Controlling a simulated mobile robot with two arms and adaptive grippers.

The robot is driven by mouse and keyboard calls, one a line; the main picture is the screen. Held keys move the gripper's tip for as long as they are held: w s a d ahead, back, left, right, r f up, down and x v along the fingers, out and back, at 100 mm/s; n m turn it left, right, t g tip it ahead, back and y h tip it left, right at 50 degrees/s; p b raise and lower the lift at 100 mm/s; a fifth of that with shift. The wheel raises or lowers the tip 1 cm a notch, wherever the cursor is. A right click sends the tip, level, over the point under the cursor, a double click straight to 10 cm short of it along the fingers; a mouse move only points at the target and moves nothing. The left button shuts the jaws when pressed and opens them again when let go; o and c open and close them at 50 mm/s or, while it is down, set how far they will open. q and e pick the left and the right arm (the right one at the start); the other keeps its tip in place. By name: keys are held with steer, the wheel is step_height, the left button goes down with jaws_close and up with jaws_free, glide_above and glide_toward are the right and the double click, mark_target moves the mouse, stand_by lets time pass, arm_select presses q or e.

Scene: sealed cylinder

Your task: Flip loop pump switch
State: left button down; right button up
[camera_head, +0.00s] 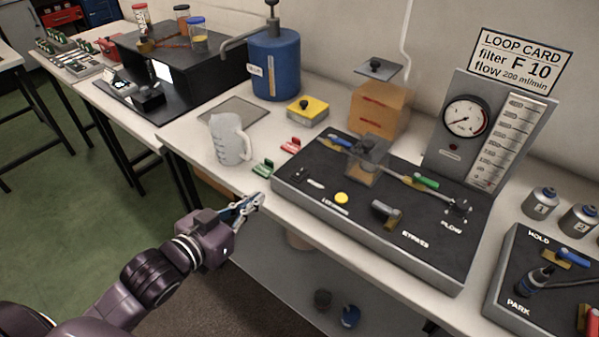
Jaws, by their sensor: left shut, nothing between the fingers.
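The dark loop panel (345,230) lies on the bench, with a yellow round button (341,198) above a small white label too blurred to read in full. A small black part (300,174) with a pale mark beside it sits near the panel's left end. A dark lever-like part (384,210) is further right, and a dark knob (459,207) is by the FLOW label. I cannot tell which of these is the pump switch. My left gripper (250,204) is shut and empty, in front of the bench edge, left of the panel and apart from it. My right gripper is not in view.
A clear jug (229,140), a green clip (263,168) and a red clip (291,145) stand left of the panel. A gauge board (485,130) with a LOOP CARD sign (517,62) rises behind it. Another panel (511,290) is at the right.

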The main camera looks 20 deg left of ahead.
arm_select(q)
steer(key=d+r+m+t+h, duration=0.1)
steer(key=d+r+h, duration=0.1)
steer(key=r, duration=0.6)
steer(key=shift+s+d+t, duration=0.3)
steer(key=shift+d, duration=0.25)
steer(key=shift+w, duration=0.1)
steer(key=p, duration=0.2)
glide_above(297, 175)
steer(key=s, duration=0.1)
steer(key=shift+a+f, duration=0.25)
steer(key=f, duration=0.2)
steer(key=shift+w+d+f, duration=0.2)
steer(key=shift+w+f, duration=0.15)
steer(key=shift+f, duration=0.8)
steer(key=shift+w, duration=0.1)
